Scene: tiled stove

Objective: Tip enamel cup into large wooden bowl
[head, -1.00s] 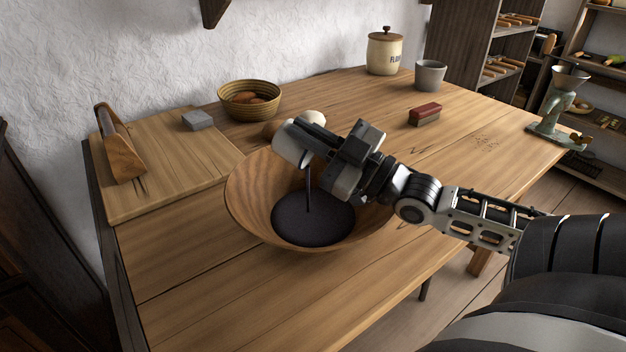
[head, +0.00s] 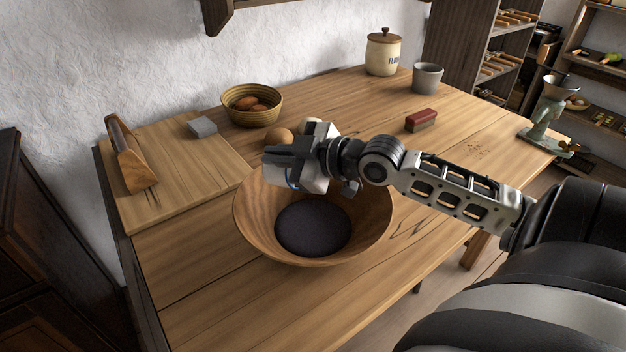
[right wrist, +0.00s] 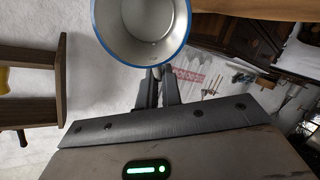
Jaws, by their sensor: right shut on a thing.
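The enamel cup (right wrist: 145,25) shows in the right wrist view with a blue rim and a pale, shiny inside that looks empty but for small specks. My right gripper (right wrist: 158,88) is shut on the cup's edge or handle; the exact grip is hard to tell. In the head view the right gripper (head: 278,156) is over the back part of the large wooden bowl (head: 375,215) and mostly hides the cup. Dark liquid (head: 312,230) lies in the bowl's bottom. No stream is visible. My left gripper is out of view.
Behind the bowl are an egg (head: 279,136) and a pale round thing, partly hidden. The table's front is clear.

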